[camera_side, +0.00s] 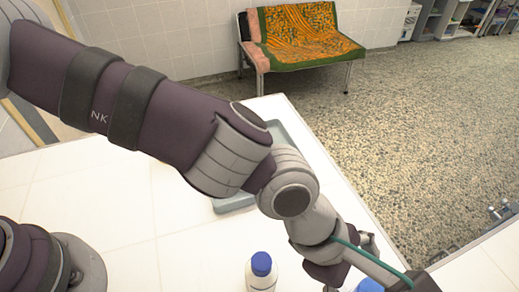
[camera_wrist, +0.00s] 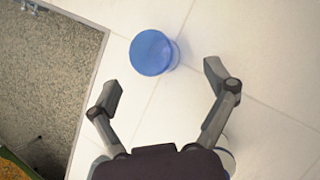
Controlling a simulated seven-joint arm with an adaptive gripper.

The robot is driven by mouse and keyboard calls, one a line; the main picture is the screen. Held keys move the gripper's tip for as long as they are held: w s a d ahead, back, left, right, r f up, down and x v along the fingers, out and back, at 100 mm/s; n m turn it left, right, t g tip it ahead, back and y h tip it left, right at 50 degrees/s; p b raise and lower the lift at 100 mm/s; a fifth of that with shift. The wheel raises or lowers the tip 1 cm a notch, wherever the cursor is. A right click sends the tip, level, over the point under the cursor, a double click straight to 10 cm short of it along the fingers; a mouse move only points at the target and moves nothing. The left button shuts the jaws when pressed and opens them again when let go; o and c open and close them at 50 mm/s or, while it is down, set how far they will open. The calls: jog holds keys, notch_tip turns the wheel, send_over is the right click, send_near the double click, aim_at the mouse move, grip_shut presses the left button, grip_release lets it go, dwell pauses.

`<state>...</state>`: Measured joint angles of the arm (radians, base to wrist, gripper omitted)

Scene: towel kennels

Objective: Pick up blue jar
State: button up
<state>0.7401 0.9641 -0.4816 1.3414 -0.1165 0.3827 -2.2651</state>
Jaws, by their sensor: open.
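A round blue jar (camera_wrist: 152,52) stands on the white tiled table in the wrist view, seen from above. It lies just beyond my gripper (camera_wrist: 160,78), between the lines of the two fingers and nearer the left one. My gripper is open, with nothing between its fingertips. In the side view a blue top (camera_side: 369,285) shows at the bottom edge beside my wrist, mostly cut off; it may be the same jar. A white bottle with a blue cap (camera_side: 262,265) stands left of it.
A grey-blue tray (camera_side: 234,204) lies on the table (camera_side: 130,200), partly hidden behind my arm. A pale round thing (camera_wrist: 227,160) is partly hidden by my gripper. The table edge and speckled floor lie left in the wrist view. A towel-covered bench (camera_side: 300,38) stands far off.

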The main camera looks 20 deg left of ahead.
aim_at(367, 284)
jog(key=x, duration=0.7)
jog(key=shift+w+d+f, duration=0.15)
jog(key=shift+w+d, duration=0.1)
jog(key=shift+d, duration=0.1)
jog(key=c, duration=1.2)
